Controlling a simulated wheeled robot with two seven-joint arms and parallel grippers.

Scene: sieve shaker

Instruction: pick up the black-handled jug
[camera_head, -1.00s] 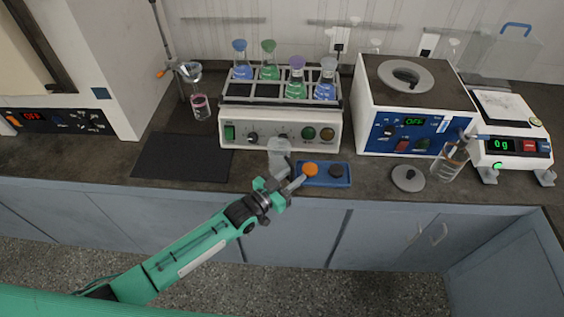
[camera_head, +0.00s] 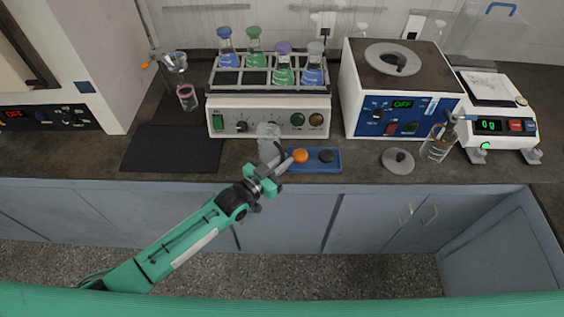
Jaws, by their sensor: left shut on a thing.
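A small clear jug (camera_head: 268,134) stands upright at the bench's front, before the white shaker unit. Its handle is hidden or too small to tell, so I cannot see whether it is black. My left gripper (camera_head: 276,159) comes from the front and is shut at the jug's near side, with fingers close around where a handle would be. The jug's base looks on or very near the bench; I cannot tell if it is lifted. My right gripper is not in view.
A blue tray (camera_head: 333,165) with an orange and a dark piece lies right of the jug. The white shaker (camera_head: 268,121) holds several flasks behind. A black mat (camera_head: 172,150) lies left. A grey lid (camera_head: 398,167) and a glass beaker (camera_head: 438,145) are to the right.

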